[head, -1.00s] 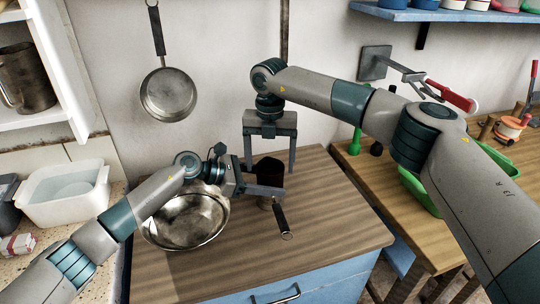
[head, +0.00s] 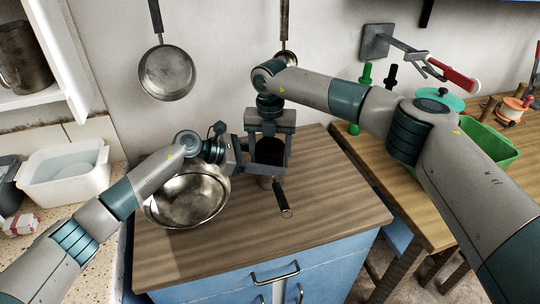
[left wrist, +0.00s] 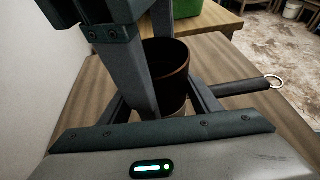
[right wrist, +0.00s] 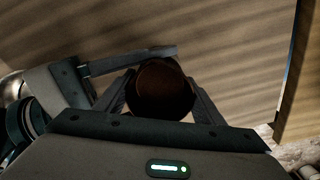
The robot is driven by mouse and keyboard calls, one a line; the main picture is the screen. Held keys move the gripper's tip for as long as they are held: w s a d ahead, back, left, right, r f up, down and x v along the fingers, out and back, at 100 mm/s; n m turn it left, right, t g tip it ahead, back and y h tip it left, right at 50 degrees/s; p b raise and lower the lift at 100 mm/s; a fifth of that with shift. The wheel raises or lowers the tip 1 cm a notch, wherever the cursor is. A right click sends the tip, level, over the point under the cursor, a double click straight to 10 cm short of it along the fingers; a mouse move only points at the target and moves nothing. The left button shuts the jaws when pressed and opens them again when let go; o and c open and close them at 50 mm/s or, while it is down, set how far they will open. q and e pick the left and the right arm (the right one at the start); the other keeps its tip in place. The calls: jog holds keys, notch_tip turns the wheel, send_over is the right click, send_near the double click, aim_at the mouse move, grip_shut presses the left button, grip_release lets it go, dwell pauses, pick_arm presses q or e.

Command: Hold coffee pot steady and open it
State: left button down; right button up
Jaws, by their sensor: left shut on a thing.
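The coffee pot (head: 266,150) is a dark brown cylinder with a black handle (head: 281,196) pointing to the front, upright on the wooden counter. It also shows in the left wrist view (left wrist: 172,72), handle to the right. My left gripper (head: 262,172) is shut on the pot's body from the left. My right gripper (head: 270,160) points down over the pot, its open fingers on either side of the upper part. In the right wrist view the pot's round top (right wrist: 163,88) lies between these fingers. I cannot make out a separate lid or whether the fingers touch it.
A metal bowl (head: 185,197) stands on the counter (head: 260,236) just left of the pot, beneath my left arm. Pans hang on the wall behind, one at the left (head: 166,72). A green crate (head: 487,150) is on the workbench at right. The counter's front right is clear.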

pick_arm(q)
jog(key=shift+f, duration=0.2)
pick_arm(e)
jog(key=n, duration=0.4)
jog(key=shift+c, duration=0.5)
jog(key=shift+a, duration=0.1)
dwell(0.5)
jog(key=o, duration=1.2)
jog(key=shift+c, duration=0.2)
jog(key=shift+r, duration=2.3)
